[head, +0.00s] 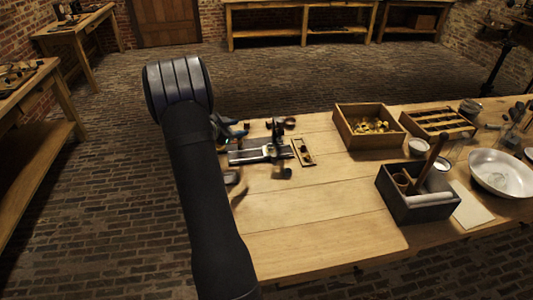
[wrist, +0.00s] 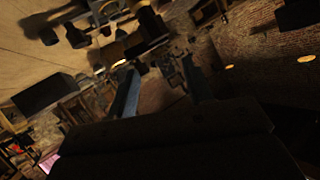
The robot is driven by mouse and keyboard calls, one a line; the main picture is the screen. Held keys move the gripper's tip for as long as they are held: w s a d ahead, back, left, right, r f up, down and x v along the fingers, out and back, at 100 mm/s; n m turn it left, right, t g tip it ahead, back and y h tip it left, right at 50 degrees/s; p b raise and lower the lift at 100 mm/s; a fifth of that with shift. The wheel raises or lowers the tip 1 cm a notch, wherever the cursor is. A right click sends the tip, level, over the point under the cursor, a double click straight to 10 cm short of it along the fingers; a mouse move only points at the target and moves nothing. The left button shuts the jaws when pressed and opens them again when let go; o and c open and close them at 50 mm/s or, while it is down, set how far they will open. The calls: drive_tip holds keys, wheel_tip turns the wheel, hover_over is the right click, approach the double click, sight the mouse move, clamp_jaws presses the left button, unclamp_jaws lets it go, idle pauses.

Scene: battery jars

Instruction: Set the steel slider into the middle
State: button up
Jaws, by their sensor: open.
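A pale steel-coloured bar or rail (head: 247,157) lies on the wooden table in the head view, just right of my arm. A dark upright piece (head: 278,132) stands at its right end. I cannot tell which part is the steel slider. My gripper shows in the wrist view (wrist: 160,68) with its two fingers apart and nothing clearly between them. Dark blurred objects (wrist: 150,22) lie beyond the fingertips. In the head view my arm hides part of the table's left end, and the gripper is not clearly made out there.
A small wooden tray (head: 297,146) lies right of the rail. Farther right are a wooden box with brass-coloured pieces (head: 343,128), a slotted wooden box (head: 408,123), a dark box with a handle (head: 415,211) and a white bowl (head: 488,178). The front middle of the table is clear.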

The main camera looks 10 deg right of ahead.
drive_tip(key=w+r+n+t+y, duration=0.4)
drive_tip(key=w+r+y, duration=0.1)
drive_tip(key=w, duration=0.3)
wheel_tip(320, 180, up, 2)
drive_tip(key=n+g+y, duration=0.6)
drive_tip(key=n+g, duration=0.2)
drive_tip(key=g, duration=0.4)
hover_over(274, 155)
wheel_tip(274, 155, down, 17)
drive_tip(key=shift+w+r, duration=0.1)
clamp_jaws()
